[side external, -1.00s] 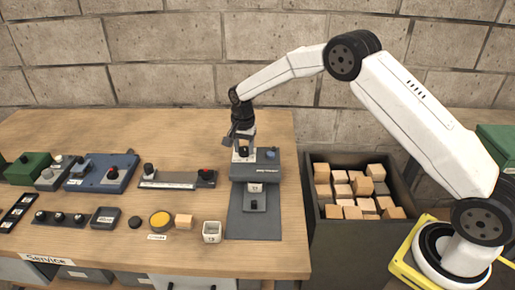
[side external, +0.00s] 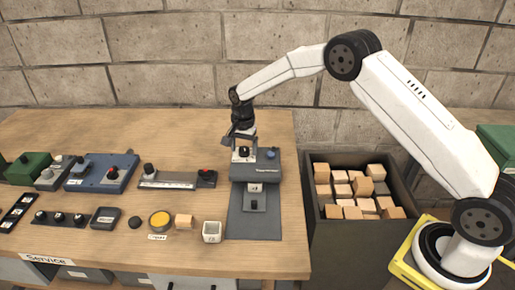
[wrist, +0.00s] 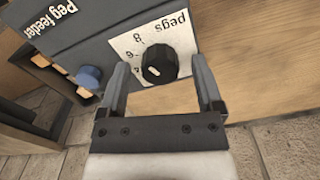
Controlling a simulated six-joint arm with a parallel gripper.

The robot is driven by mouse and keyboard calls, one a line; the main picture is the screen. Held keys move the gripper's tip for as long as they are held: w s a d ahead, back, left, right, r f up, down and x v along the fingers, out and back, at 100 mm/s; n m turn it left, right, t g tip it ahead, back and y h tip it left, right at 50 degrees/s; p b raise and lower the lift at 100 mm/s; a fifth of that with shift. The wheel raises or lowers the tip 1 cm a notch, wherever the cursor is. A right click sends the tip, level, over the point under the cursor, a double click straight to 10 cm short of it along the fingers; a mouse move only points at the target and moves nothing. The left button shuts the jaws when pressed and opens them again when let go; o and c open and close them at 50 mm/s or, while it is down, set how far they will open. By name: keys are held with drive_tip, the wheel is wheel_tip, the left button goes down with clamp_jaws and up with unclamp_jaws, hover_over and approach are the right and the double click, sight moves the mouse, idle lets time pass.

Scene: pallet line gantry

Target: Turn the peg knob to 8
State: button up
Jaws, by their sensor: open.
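The black peg knob (wrist: 160,64) sits on a white dial plate marked "pegs" on the grey peg feeder (wrist: 60,32). In the wrist view its white pointer mark is at the lower left, by the lower numbers of the scale; the 8 is printed at the upper left. The knob also shows in the side view (side external: 243,152) on top of the feeder (side external: 255,170). My gripper (wrist: 160,62) is open and empty, its fingers wide apart on either side of the knob and not touching it. In the side view my gripper (side external: 242,138) is just above the knob.
A blue button (wrist: 89,77) stands on the feeder beside the dial. A dark bin of wooden blocks (side external: 312,225) is right of the table.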

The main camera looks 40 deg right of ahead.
sight(246, 149)
drive_tip(key=shift+r, duration=3.9)
drive_tip(key=shift+s+r+n, duration=0.15)
drive_tip(key=shift+s+n, duration=0.15)
drive_tip(key=shift+s, duration=0.15)
drive_tip(key=s+n+t, duration=0.2)
drive_tip(key=s+n, duration=0.9)
drive_tip(key=s, duration=1.7)
drive_tip(key=shift+s+f+t, duration=0.15)
drive_tip(key=shift+f+t, duration=0.1)
drive_tip(key=shift+t, duration=0.05)
drive_tip(key=shift+a, duration=0.1)
